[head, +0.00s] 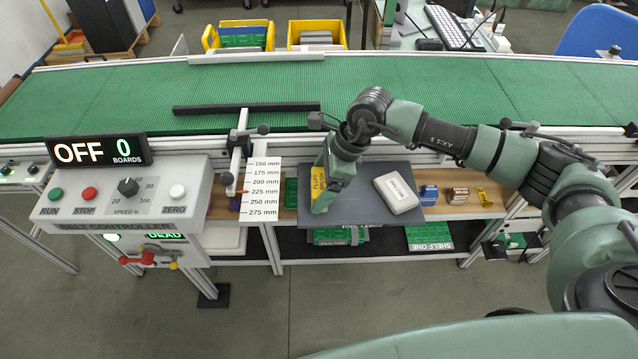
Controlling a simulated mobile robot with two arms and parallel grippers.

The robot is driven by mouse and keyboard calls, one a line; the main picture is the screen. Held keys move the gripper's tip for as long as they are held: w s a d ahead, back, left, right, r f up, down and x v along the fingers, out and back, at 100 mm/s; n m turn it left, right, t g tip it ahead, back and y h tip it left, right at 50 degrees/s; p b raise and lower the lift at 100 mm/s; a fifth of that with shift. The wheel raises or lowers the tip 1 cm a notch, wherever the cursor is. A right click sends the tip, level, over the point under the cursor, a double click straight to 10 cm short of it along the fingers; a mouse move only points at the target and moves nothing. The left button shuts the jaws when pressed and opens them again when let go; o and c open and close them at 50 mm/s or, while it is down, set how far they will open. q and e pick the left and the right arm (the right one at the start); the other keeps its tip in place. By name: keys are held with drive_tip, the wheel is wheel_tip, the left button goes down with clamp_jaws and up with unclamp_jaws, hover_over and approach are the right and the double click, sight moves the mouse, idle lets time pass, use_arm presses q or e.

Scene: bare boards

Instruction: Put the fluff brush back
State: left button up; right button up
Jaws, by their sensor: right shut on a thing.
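My right gripper (321,205) reaches down over the dark grey mat on the tool ledge (355,212), near its left end. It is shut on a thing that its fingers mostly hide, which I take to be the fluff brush. A yellow label with the word FLUFF (318,184) shows just left of the fingers, partly covered by them. I cannot tell whether the held thing touches the ledge. My left gripper is not in view.
A white box (397,193) lies on the mat to the right. The white millimetre scale (262,190) and control box (120,190) are on the left. The green belt (230,95) lies behind.

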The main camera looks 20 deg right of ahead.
drive_tip(key=o, duration=1.2)
drive_tip(key=shift+f, duration=0.1)
drive_tip(key=shift+o, duration=0.2)
drive_tip(key=b+v, duration=0.1)
drive_tip(key=v, duration=1.1)
drive_tip(key=shift+s, duration=0.15)
